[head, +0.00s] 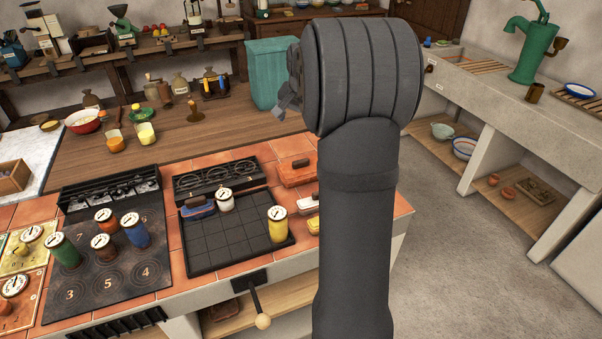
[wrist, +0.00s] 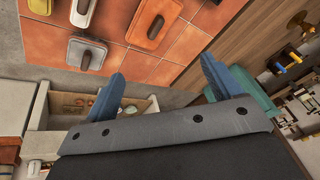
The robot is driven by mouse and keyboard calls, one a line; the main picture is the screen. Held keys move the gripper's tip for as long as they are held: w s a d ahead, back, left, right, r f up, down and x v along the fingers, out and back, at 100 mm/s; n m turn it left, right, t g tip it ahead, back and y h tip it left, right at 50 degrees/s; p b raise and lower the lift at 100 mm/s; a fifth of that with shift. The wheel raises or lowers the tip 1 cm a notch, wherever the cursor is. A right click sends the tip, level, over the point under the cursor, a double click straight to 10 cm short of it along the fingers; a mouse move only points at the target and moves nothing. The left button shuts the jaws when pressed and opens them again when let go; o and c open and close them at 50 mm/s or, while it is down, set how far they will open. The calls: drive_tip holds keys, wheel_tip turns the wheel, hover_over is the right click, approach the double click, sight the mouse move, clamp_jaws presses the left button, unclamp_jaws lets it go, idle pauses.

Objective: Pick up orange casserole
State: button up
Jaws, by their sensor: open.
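The orange casserole (head: 297,171) is a low rounded box with a lid and handle. It sits on the terracotta tiles at the back right of the counter, just left of my arm in the head view. In the wrist view the orange casserole (wrist: 154,22) is at the top, above and beyond the fingertips. My gripper (wrist: 163,68) shows two blue fingers spread wide apart with nothing between them. In the head view my gripper (head: 286,98) is mostly hidden behind my arm, and only a small grey part shows. It appears higher than the casserole and apart from it.
A yellow casserole (head: 314,226) and a grey one (wrist: 86,53) stand close by on the tiles. A dark gridded tray (head: 222,238) holds a yellow canister (head: 277,224). A teal bin (head: 270,72) stands behind. Open floor (head: 475,280) lies to the right.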

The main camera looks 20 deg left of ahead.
drive_tip(key=w+d+f+n, duration=0.1)
drive_tip(key=w+f+n, duration=0.25)
drive_tip(key=n, duration=0.25)
drive_tip(key=n+y, duration=0.1)
drive_tip(key=n, duration=0.2)
hover_over(301, 160)
drive_tip(key=d, duration=0.1)
drive_tip(key=f, duration=0.8)
drive_tip(key=s+f, duration=0.1)
drive_tip(key=f, duration=0.3)
drive_tip(key=shift+d+f, duration=0.1)
drive_tip(key=shift+d, duration=0.1)
drive_tip(key=shift+s+f+x, duration=0.1)
drive_tip(key=shift+s+x, duration=0.1)
drive_tip(key=shift+x, duration=0.7)
drive_tip(key=shift+s+f+x, duration=0.1)
drive_tip(key=shift+s+x, duration=0.05)
drive_tip(key=shift+x, duration=0.75)
drive_tip(key=shift+s+f+x, duration=0.1)
drive_tip(key=shift+s+x, duration=0.1)
drive_tip(key=shift+x, duration=0.7)
drive_tip(key=shift+w+d+r, duration=0.1)
drive_tip(key=shift+d+r, duration=0.05)
drive_tip(key=shift+d, duration=0.05)
clamp_jaws()
